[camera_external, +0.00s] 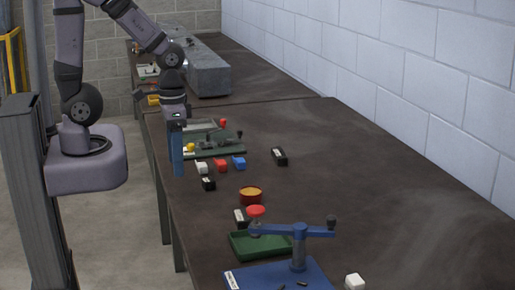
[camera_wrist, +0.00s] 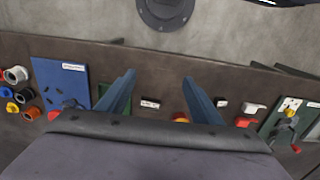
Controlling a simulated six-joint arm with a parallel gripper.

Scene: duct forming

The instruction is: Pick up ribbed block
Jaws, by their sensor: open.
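My gripper (camera_external: 178,174) hangs over the table's left edge in the external view, pointing down, beside the small blocks. In the wrist view its two blue fingers stand apart (camera_wrist: 158,77) with nothing held between them. The small blocks include a white block (camera_external: 202,167), a red block (camera_external: 221,165), a blue block (camera_external: 239,162) and a dark labelled block (camera_external: 208,184) in front of them. Another dark labelled block (camera_external: 280,156) lies to their right. Ribs are too small to make out, so I cannot tell which block is the ribbed one.
A green fixture plate (camera_external: 225,150) lies behind the blocks. A white block (camera_external: 354,282) lies at the front. The table's right side is clear.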

